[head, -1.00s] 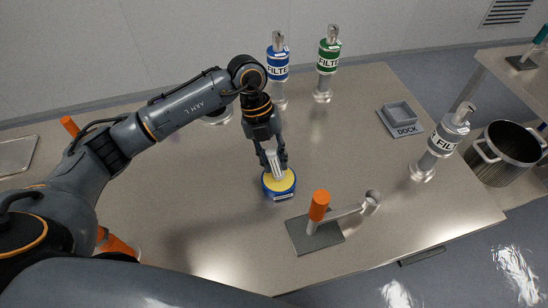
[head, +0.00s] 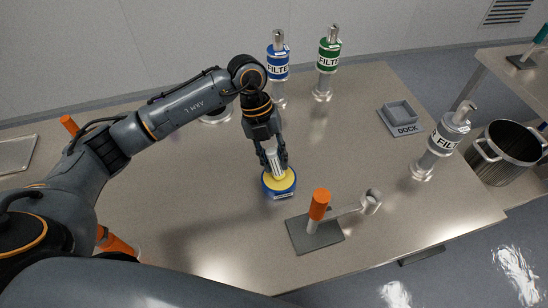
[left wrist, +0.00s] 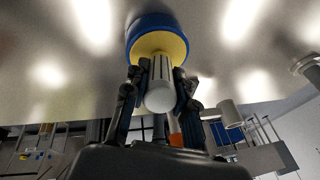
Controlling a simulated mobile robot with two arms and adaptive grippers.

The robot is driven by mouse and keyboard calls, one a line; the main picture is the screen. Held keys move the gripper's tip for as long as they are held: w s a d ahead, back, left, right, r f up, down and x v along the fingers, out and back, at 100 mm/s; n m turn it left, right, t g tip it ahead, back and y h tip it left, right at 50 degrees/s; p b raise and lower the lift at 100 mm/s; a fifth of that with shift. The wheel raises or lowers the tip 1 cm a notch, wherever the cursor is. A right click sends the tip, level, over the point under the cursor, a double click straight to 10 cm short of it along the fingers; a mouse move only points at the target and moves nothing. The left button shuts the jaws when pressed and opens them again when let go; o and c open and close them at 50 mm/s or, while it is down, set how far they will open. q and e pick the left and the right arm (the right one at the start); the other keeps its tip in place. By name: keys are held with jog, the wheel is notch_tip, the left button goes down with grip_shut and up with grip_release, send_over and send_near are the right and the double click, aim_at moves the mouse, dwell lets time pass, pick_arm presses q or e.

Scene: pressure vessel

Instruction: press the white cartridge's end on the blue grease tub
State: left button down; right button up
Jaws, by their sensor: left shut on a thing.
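The blue grease tub (head: 279,190) stands on the steel table with yellow grease on top; it also shows at the top of the left wrist view (left wrist: 135,30). My left gripper (head: 274,172) is over the tub, its fingers shut around the white cartridge (left wrist: 160,88), which is ribbed and has a rounded near end. My right gripper is not in view.
A grey plate with an orange handle (head: 319,205) and a metal ring arm stands right of the tub. Blue (head: 277,67), green (head: 328,58) and white-labelled (head: 445,137) filters stand farther off, near the dock (head: 402,117). Table left of the tub is clear.

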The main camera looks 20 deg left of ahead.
pick_arm(q)
jog(key=shift+r+p, duration=2.5)
jog(key=shift+r, duration=1)
